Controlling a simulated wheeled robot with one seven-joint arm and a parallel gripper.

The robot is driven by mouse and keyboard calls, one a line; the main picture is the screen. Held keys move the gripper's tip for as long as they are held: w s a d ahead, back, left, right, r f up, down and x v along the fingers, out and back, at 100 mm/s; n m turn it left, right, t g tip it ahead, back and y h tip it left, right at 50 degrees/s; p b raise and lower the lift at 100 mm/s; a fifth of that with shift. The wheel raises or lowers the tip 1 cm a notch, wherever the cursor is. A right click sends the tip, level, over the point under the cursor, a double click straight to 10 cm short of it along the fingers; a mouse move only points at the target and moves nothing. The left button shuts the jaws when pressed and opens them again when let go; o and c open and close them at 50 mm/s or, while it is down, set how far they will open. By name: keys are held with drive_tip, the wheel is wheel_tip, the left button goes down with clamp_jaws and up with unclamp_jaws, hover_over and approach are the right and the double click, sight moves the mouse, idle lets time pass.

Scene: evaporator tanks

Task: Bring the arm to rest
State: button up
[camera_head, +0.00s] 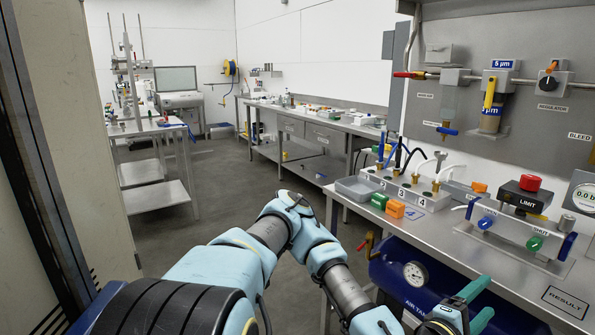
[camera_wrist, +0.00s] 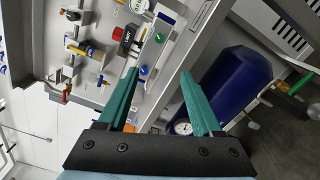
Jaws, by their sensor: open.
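My gripper (camera_head: 478,303) is at the lower right of the head view, in front of the workbench (camera_head: 560,275) and over the blue air tank (camera_head: 395,268). Its two green fingers stand apart with nothing between them. In the wrist view my gripper (camera_wrist: 160,82) also shows open and empty, with the bench edge and the blue tank (camera_wrist: 237,82) behind the fingers. My light-blue arm reaches from the lower left of the head view, bends near the middle and runs down to the right. Whether it is moving cannot be told.
The bench holds a valve block (camera_head: 405,187) with tubes, orange blocks (camera_head: 395,208), a LIMIT box with a red button (camera_head: 529,183) and a metal manifold (camera_head: 515,232). A panel (camera_head: 520,110) with filters rises behind. A gauge (camera_head: 416,275) sits on the tank. Open floor (camera_head: 240,175) lies beyond my arm.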

drive_tip(key=w+a+f+m+g+y, duration=0.1)
drive_tip(key=a+f+m+g+y, duration=0.25)
drive_tip(key=f+m+g, duration=0.7)
drive_tip(key=w+a+m+t+y, duration=0.3)
drive_tip(key=w+a+m+y, duration=0.35)
drive_tip(key=a, duration=0.65)
drive_tip(key=w+a+r+n+y, duration=0.1)
drive_tip(key=w+a+r+y, duration=0.15)
drive_tip(key=a, duration=0.45)
drive_tip(key=w+a+r+n+y, duration=0.1)
drive_tip(key=w+a+r+n, duration=0.1)
drive_tip(key=w+a+r, duration=0.35)
drive_tip(key=s+a+r+n, duration=0.1)
drive_tip(key=s+a+r, duration=0.1)
drive_tip(key=a+r, duration=0.2)
drive_tip(key=s+a+r+n+y, duration=0.1)
drive_tip(key=s+a+r, duration=0.2)
drive_tip(key=a, duration=0.3)
drive_tip(key=shift+a+r+g, duration=0.2)
drive_tip(key=shift+r+g, duration=0.15)
drive_tip(key=shift+r, duration=0.15)
